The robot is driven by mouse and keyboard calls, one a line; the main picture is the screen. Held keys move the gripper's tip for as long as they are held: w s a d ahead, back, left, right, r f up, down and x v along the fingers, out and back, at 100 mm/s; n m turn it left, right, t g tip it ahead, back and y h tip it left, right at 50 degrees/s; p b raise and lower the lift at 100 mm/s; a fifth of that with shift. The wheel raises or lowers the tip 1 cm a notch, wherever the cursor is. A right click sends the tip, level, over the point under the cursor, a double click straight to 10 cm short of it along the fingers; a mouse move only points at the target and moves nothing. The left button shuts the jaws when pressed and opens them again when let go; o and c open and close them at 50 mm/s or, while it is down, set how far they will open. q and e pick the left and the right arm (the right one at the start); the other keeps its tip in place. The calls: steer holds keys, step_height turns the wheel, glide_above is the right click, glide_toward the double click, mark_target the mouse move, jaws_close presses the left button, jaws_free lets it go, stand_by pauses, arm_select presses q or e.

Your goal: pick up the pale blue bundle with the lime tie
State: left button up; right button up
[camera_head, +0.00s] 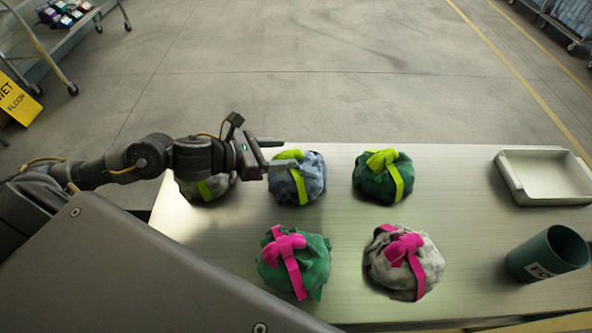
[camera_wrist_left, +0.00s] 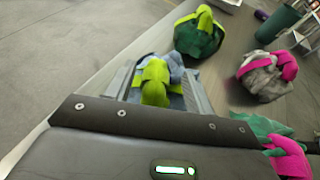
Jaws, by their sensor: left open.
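The pale blue bundle with the lime tie (camera_head: 305,182) sits on the table in the back row, between a grey bundle and a green one. My left gripper (camera_head: 279,156) is open at its upper left side, with its fingers reaching over the bundle's top by the lime knot. In the left wrist view, the pale blue bundle (camera_wrist_left: 178,72) and its lime knot (camera_wrist_left: 156,82) show between the two open fingers. Whether the fingers touch the cloth I cannot tell. My right gripper is not in view.
A green bundle with a lime tie (camera_head: 372,185) stands to the right. A grey lime-tied bundle (camera_head: 192,190) is partly behind my arm. In front are a green bundle (camera_head: 317,262) and a grey bundle (camera_head: 430,258), both pink-tied. A white tray (camera_head: 507,176) and green bin (camera_head: 556,250) stand right.

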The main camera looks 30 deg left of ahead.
mark_target(290, 152)
arm_select(q)
steer(key=p+x, duration=0.1)
steer(key=x, duration=0.3)
steer(key=shift+w, duration=0.1)
steer(key=shift+c, duration=0.2)
jaws_close()
